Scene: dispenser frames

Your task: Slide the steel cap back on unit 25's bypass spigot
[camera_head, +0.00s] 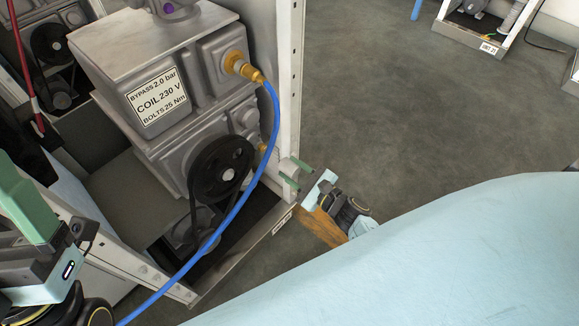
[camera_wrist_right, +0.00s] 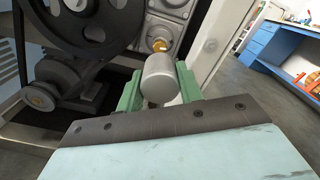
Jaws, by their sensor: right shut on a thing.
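The steel cap (camera_wrist_right: 160,82) is a grey cylinder between the green fingers of my right gripper (camera_wrist_right: 158,88), which is shut on it. The brass bypass spigot (camera_head: 262,148) sits low on the pump unit (camera_head: 165,60), beside the black pulley. In the right wrist view the spigot (camera_wrist_right: 160,45) shows just beyond the cap; the cap appears off it. My left gripper (camera_head: 22,190) is at the left edge, its jaw opening unclear.
A blue hose (camera_head: 262,165) hangs from the upper brass fitting (camera_head: 240,66) and crosses in front of the pulley (camera_head: 221,167). A white frame post (camera_head: 287,90) stands right beside the spigot. Open grey floor (camera_head: 400,110) lies to the right.

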